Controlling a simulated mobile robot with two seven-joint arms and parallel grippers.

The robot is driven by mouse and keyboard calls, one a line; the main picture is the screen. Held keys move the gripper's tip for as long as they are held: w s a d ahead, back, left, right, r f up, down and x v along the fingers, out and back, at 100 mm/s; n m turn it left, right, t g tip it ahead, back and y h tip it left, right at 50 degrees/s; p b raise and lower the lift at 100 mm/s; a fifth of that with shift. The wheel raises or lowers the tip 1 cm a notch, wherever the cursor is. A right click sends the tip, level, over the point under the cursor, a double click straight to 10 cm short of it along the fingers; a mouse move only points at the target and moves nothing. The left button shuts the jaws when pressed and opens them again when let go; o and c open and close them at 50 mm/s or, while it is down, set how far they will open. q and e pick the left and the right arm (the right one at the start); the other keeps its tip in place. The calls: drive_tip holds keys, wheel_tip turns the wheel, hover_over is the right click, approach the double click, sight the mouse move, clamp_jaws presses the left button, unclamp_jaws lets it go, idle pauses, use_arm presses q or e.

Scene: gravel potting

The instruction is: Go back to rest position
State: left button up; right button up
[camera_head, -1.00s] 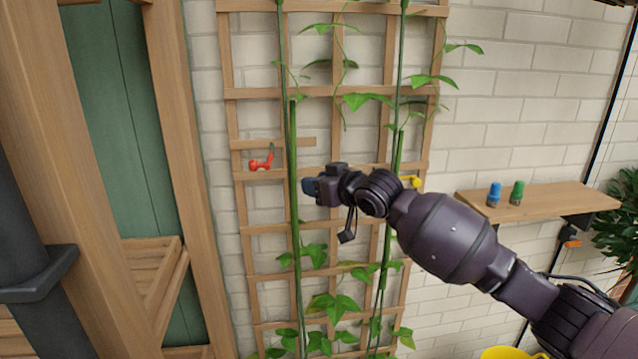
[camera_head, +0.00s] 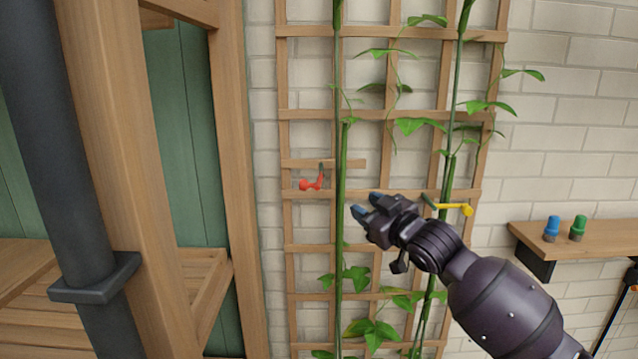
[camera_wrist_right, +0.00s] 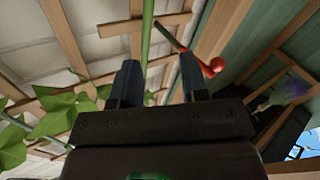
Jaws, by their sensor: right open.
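My right gripper (camera_head: 366,205) is in front of the wooden trellis (camera_head: 386,114), just right of the left green stem (camera_head: 340,200). Its two fingers are apart with nothing between them. In the right wrist view the open fingers (camera_wrist_right: 160,85) point toward the trellis, and the stem (camera_wrist_right: 147,40) shows beyond them. A red clip-like piece (camera_head: 312,182) sits at the trellis left of that stem; it also shows in the right wrist view (camera_wrist_right: 208,66). A yellow piece (camera_head: 455,208) is at the right stem, close to my right wrist. My left gripper is not in view.
A wooden shelf (camera_head: 590,240) on the right wall holds a blue item (camera_head: 551,229) and a green item (camera_head: 578,228). A wooden frame (camera_head: 240,180) with slatted shelves (camera_head: 205,275) stands at the left. A white brick wall lies behind the trellis.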

drive_tip(key=s+d+f+m+h, duration=0.2)
drive_tip(key=s+d+f, duration=0.3)
drive_tip(key=f, duration=0.4)
drive_tip(key=s+d+f+m+h, duration=0.2)
drive_tip(key=s+d+f+h, duration=0.1)
drive_tip(key=s+f, duration=0.5)
drive_tip(key=s+d+f+m+h, duration=0.2)
drive_tip(key=s+d+f, duration=0.25)
drive_tip(key=f, duration=0.55)
drive_tip(key=s+d+f+m+g+h, duration=0.1)
drive_tip(key=s+d+f+g, duration=0.1)
drive_tip(key=s+f, duration=0.5)
drive_tip(key=s+d+f+m+g+h, duration=0.2)
drive_tip(key=s+f, duration=0.5)
drive_tip(key=s, duration=0.6)
drive_tip(key=shift+s+d, duration=0.3)
drive_tip(key=shift+d, duration=0.15)
drive_tip(key=shift+a, duration=0.1)
